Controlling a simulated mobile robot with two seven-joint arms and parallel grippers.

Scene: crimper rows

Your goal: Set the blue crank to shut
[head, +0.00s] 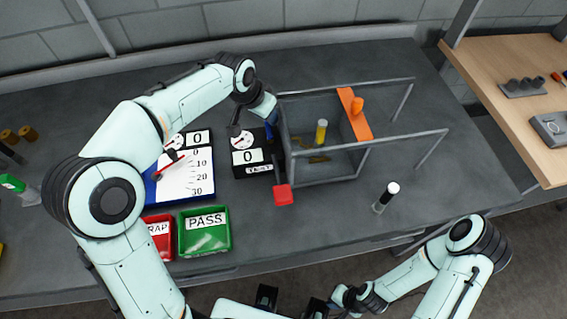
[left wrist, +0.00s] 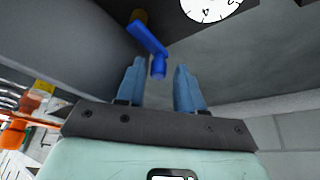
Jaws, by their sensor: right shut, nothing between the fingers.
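The blue crank (left wrist: 157,62) shows in the left wrist view, its arm slanting from a yellow-brown hub (left wrist: 139,16) down to a short knob. My left gripper (left wrist: 160,78) is open, with one finger on each side of the knob's end in the picture. No contact is visible. In the head view my left gripper (head: 271,118) is at the left end of the grey frame, and the hand mostly hides the crank. My right gripper (head: 318,305) is low at the picture's bottom edge, shut and empty, away from the bench items.
A grey frame (head: 325,182) holds a yellow cylinder (head: 321,132) and an orange plate (head: 354,114). Dial panels (head: 250,158), a green PASS tray (head: 205,231), a red tray (head: 158,238) and a white-topped cylinder (head: 386,197) are nearby.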

